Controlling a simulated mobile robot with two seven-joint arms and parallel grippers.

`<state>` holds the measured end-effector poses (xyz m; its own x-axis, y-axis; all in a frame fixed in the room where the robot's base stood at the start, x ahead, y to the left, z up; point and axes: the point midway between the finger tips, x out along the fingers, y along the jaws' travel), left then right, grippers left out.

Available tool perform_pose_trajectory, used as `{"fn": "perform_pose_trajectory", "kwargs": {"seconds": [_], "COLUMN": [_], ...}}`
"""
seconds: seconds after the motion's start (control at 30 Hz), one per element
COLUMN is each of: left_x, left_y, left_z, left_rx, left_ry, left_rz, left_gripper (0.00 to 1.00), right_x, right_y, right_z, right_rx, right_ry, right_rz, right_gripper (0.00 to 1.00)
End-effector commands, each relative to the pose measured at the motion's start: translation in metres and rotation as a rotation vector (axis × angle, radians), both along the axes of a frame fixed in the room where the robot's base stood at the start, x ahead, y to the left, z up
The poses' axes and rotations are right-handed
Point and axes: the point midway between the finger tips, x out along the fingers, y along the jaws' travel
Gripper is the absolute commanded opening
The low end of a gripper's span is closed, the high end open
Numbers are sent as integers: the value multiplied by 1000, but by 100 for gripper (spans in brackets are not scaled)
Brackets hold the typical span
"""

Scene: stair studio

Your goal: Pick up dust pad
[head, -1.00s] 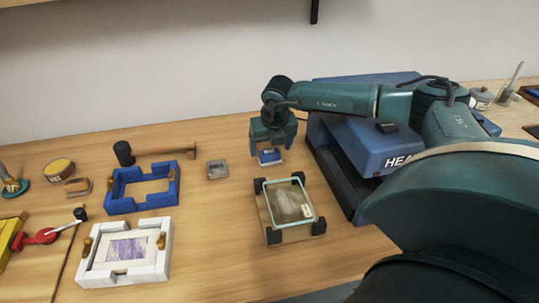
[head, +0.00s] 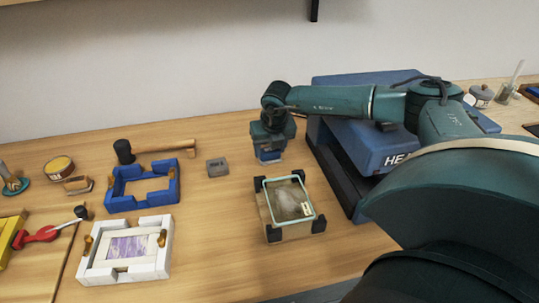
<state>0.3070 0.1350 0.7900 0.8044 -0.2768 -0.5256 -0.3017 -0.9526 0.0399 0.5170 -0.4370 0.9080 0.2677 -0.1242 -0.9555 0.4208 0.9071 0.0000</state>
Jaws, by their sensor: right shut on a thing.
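The dust pad (head: 269,156) is a small blue block with a pale lower part, on the wooden bench near the back, just left of the blue heat machine. In the head view my right gripper (head: 270,153) points down over it and is shut on it, with the fingers covering most of the pad. I cannot tell whether the pad is touching the bench. My left gripper is not in view.
A glass-topped frame with black corners (head: 289,200) stands just in front. The blue heat machine (head: 360,150) is to the right. A small grey block (head: 217,168), a blue frame jig (head: 140,205), a white frame jig (head: 105,275) and a mallet (head: 165,149) lie left.

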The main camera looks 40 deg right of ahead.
Motion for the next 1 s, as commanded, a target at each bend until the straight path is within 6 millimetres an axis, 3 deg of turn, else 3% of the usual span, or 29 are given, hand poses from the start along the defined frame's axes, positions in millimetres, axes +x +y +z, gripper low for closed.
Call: {"fn": "perform_pose_trajectory", "kwargs": {"seconds": [0.33,0.73,1.0], "left_x": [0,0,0], "left_y": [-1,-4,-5], "left_z": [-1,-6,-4], "left_rx": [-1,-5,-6], "left_ry": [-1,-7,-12], "left_rz": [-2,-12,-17], "left_gripper": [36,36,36], "right_x": [0,1,0], "right_y": [0,0,0], "right_z": [8,83,101], "right_rx": [-1,0,0], "right_ry": [-2,-4,-1], "right_rz": [0,2,1], "right_gripper": [31,31,31]}}
